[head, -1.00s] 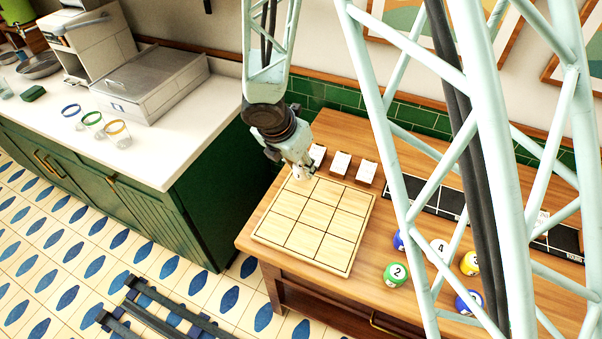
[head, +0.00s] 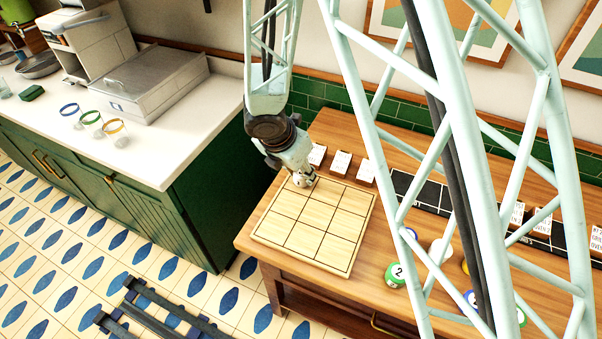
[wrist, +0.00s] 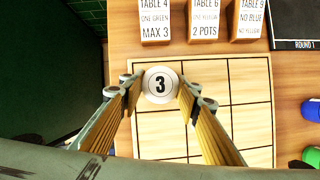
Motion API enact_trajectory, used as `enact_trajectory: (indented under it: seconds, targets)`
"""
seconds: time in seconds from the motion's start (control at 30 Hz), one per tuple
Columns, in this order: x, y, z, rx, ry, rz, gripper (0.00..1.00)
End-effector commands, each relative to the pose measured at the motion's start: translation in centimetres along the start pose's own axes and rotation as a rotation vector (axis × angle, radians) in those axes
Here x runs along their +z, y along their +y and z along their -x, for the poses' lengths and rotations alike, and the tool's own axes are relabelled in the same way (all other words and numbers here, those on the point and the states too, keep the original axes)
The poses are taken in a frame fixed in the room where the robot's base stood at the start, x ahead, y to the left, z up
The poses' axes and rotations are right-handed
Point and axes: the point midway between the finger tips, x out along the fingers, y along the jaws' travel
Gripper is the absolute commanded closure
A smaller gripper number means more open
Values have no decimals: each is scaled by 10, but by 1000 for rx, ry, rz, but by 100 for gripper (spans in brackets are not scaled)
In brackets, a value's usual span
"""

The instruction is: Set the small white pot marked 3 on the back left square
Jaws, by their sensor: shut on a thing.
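The small white pot marked 3 (wrist: 160,85) is upright between the two fingers of my gripper (wrist: 159,92) in the wrist view. It is over the back left square of the pale wooden three-by-three board (wrist: 205,125), inside that square's lines as seen from above. My gripper (head: 303,179) is shut on the pot at the back left corner of the board (head: 318,226) in the head view. The pot's base is hidden, so I cannot tell whether it touches the board.
Three order cards stand behind the board, such as "Table 4" (wrist: 155,22). A black strip (head: 425,194) lies at the back right. Right of the board are a green pot marked 2 (head: 395,274) and several others, partly behind my truss. The other board squares are clear.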

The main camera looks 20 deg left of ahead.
Motion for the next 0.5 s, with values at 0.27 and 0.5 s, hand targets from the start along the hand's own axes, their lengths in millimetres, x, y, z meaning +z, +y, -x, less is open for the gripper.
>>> enact_trajectory:
  seconds: [0.27, 0.5]
  targets:
    - [0, 0, -1, 0, 0, 0, 56]
    - [0, 0, -1, 0, 0, 0, 56]
